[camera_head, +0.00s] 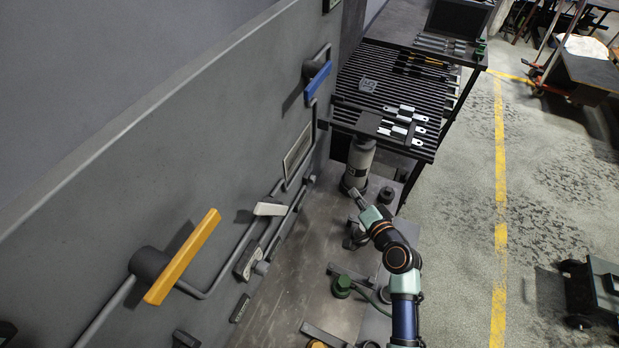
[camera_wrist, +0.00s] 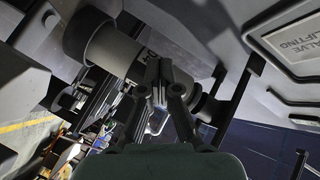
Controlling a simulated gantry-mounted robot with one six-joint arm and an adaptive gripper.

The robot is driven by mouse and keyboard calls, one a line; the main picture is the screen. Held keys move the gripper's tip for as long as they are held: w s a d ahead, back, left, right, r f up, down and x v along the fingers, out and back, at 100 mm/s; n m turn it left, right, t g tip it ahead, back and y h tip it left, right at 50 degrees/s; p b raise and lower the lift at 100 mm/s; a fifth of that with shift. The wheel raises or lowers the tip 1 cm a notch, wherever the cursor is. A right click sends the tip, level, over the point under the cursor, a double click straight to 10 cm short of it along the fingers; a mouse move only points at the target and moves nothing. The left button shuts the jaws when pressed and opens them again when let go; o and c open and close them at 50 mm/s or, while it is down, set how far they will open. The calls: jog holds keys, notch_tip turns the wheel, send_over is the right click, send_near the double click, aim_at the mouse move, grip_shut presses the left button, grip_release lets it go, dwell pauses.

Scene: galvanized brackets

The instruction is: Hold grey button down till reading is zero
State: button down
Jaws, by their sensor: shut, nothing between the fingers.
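My gripper (camera_head: 355,193) is shut and empty, at the foot of an upright pale grey cylinder (camera_head: 359,160) with a dark top. In the wrist view my gripper's fingertips (camera_wrist: 158,68) are together beside that cylinder (camera_wrist: 112,50), which appears tilted there. I cannot tell whether they touch it. A dark grey round knob (camera_head: 386,195) stands on the bench just right of the fingertips in the head view; I cannot tell if it is the grey button. No readable number shows on any display.
The wall carries a yellow lever (camera_head: 185,256), a blue lever (camera_head: 317,82), a white lever (camera_head: 270,209) and a framed panel (camera_head: 297,150). A slatted rack (camera_head: 350,100) with metal brackets stands behind. A "valve lifting" plate (camera_wrist: 295,38) shows at right.

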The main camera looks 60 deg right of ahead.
aim_at(312, 179)
jog(key=w+a+p, duration=0.1)
jog(key=w+p, duration=0.1)
jog(key=w, duration=0.7)
jog(key=shift+a, duration=0.2)
jog(key=shift+w, duration=0.1)
dwell(1.1)
jog(key=shift+w+p, duration=0.3)
jog(key=shift+w+a, duration=0.15)
jog(key=shift+w, duration=0.35)
dwell(0.7)
dwell(1.0)
jog(key=shift+s, duration=0.9)
